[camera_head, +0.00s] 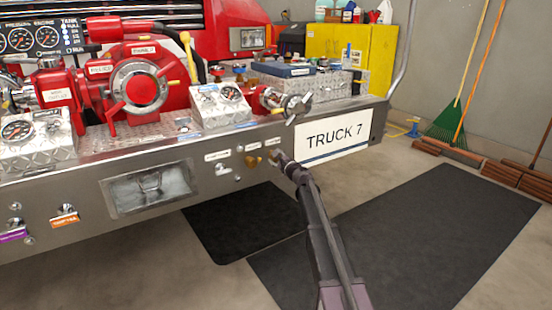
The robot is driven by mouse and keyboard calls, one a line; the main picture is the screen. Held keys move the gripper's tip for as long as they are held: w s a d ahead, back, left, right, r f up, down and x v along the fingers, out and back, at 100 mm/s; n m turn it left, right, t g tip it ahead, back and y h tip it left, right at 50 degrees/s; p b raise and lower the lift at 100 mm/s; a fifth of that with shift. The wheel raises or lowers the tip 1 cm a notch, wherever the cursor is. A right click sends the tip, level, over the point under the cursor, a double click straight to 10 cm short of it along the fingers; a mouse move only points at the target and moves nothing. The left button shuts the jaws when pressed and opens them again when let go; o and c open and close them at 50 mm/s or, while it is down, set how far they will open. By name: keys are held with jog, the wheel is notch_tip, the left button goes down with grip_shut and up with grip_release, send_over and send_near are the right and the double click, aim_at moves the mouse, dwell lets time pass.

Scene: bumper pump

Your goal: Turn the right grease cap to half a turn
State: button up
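The front face of the bumper carries a row of small fittings under white labels. A brass-coloured cap (251,161) shows in this row, just left of my gripper. My gripper (277,158) is at the bumper face, at the right end of the row, under the rightmost label (273,142). The fitting at that spot is mostly hidden by my gripper, so I cannot tell whether the fingers touch it or are closed around it. The labels are too small to read surely.
A silver fitting (222,170) sits at the left of the row. The "TRUCK 7" plate (336,137) is to the right. Red pump parts (140,84) and a gauge box (219,104) stand on the bumper top. Black mats (400,230) lie on the floor below.

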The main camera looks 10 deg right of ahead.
jog(key=m, duration=0.7)
jog(key=shift+w, duration=0.1)
dwell(0.5)
jog(key=o, duration=1.1)
jog(key=shift+o, duration=0.2)
jog(key=v, duration=1.2)
jog(key=shift+a, duration=0.15)
